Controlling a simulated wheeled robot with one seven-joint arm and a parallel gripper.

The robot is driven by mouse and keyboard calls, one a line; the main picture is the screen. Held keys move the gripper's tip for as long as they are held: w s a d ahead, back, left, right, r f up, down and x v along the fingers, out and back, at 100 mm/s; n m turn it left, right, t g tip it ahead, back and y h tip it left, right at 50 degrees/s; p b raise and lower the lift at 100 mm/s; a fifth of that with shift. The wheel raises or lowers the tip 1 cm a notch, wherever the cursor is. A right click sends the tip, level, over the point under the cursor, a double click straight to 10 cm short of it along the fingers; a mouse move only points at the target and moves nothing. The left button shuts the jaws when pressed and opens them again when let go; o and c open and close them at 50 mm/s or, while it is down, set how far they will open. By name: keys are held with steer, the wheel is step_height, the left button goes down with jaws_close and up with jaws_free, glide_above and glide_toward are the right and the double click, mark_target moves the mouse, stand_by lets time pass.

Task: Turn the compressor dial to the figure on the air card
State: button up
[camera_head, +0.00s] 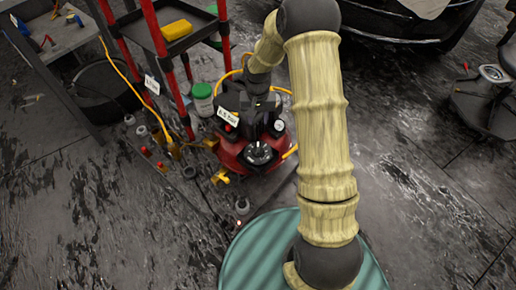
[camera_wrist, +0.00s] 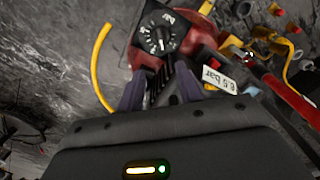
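The compressor (camera_head: 232,158) is red and stands on the floor among hoses and fittings. Its dial (camera_head: 258,153) is a round black knob; in the wrist view the dial (camera_wrist: 156,40) sits on a black square plate marked "bar", ringed by white figures. Its exact setting is too small to read. The white air card (camera_wrist: 218,80) reads "6.5 bar"; it also shows in the head view (camera_head: 227,117). My gripper (camera_wrist: 158,72) is open, its two dark fingers apart, just short of the dial plate with the knob beyond the gap. Nothing is between the fingertips.
A red-framed rack (camera_head: 165,60) with a yellow item (camera_head: 177,30) stands behind the compressor. A yellow hose (camera_wrist: 101,70) curves at left in the wrist view. Several small fittings lie on the floor nearby. A dark car (camera_head: 400,25) is at the back.

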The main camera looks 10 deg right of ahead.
mark_target(258, 148)
step_height(258, 148, down, 17)
steer(key=b, duration=0.6)
steer(key=shift+f, duration=0.2)
steer(key=shift+c, duration=0.2)
jaws_close()
